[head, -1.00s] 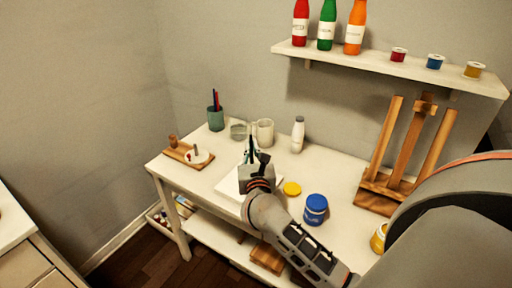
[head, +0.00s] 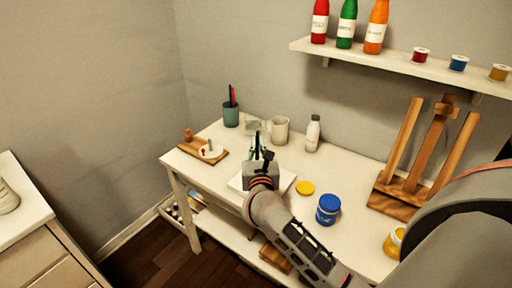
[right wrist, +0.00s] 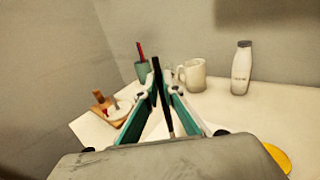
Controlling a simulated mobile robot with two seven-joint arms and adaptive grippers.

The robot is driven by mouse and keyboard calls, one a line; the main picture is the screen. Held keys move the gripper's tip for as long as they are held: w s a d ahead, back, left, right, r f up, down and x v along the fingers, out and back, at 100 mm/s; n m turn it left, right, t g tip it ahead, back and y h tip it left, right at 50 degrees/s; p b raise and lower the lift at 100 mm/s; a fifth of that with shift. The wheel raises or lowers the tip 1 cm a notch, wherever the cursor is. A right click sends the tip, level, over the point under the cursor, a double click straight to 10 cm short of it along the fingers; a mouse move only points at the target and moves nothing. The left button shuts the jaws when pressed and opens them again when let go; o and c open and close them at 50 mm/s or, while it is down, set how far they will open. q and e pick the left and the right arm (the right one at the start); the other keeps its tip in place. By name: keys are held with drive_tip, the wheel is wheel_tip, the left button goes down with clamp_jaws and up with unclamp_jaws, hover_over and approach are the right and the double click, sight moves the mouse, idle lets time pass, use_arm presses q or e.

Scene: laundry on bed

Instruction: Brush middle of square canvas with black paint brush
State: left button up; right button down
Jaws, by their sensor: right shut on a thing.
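My right gripper (head: 257,152) is over the white square canvas on the table. In the right wrist view the gripper (right wrist: 163,95) is shut on a thin black brush (right wrist: 163,100), which stands nearly upright between the fingers. The canvas (head: 287,182) lies flat and is mostly hidden under my gripper and forearm. I cannot tell whether the brush tip touches it. My left gripper is not in view.
A green cup (head: 230,115) with brushes, a white mug (head: 279,130) and a white bottle (head: 313,133) stand behind. A wooden palette (head: 190,147) is at left. A blue jar (head: 327,209), yellow lid (head: 305,188) and easel (head: 405,190) are at right.

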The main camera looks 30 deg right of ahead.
drive_tip(key=shift+s+a, duration=0.1)
drive_tip(key=shift+a, duration=0.1)
drive_tip(key=d, duration=0.1)
drive_tip(key=w+d, duration=0.2)
drive_tip(key=d, duration=0.1)
drive_tip(key=shift+f+p, duration=0.1)
drive_tip(key=shift+p, duration=0.25)
idle(3.2)
